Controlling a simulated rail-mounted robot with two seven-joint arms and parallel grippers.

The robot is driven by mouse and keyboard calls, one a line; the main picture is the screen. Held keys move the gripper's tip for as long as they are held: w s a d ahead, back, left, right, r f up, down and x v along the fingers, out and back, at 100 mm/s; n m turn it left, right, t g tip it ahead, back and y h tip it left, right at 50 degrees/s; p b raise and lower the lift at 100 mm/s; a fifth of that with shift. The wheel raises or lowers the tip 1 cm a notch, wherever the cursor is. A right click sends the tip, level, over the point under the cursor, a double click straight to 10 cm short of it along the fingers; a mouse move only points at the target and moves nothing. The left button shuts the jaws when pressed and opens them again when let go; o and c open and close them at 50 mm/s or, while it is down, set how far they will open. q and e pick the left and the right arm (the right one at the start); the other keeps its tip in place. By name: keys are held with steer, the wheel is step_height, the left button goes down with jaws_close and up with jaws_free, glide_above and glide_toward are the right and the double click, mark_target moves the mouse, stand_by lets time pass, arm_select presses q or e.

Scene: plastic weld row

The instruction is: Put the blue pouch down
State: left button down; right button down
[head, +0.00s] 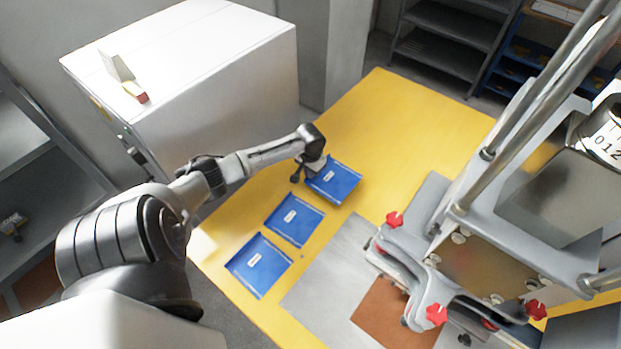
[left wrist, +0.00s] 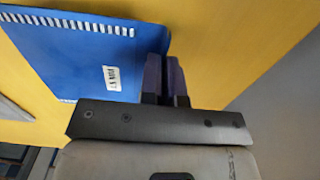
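A blue pouch (head: 337,183) with a white label is at the far end of a row of three on the yellow table. My left gripper (head: 312,172) is at its left edge. In the left wrist view the two dark fingers (left wrist: 166,80) are close together, with the edge of the blue pouch (left wrist: 75,55) between them. The pouch looks roughly flat and close to the table top; I cannot tell whether it touches. Two more blue pouches, the middle one (head: 294,219) and the near one (head: 258,265), lie flat. My right gripper is not in view.
The yellow table (head: 400,125) is clear beyond the held pouch. A grey plate (head: 325,275) and a brown sheet (head: 385,315) lie to the right of the row. A machine with red knobs (head: 436,314) stands at right. A large white cabinet (head: 200,60) stands behind my left arm.

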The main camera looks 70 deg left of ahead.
arm_select(q)
steer(key=shift+f+b, duration=0.55)
steer(key=shift+f, duration=1.35)
steer(key=c, duration=1.3)
jaws_free()
steer(key=shift+f, duration=0.1)
steer(key=shift+c, duration=0.2)
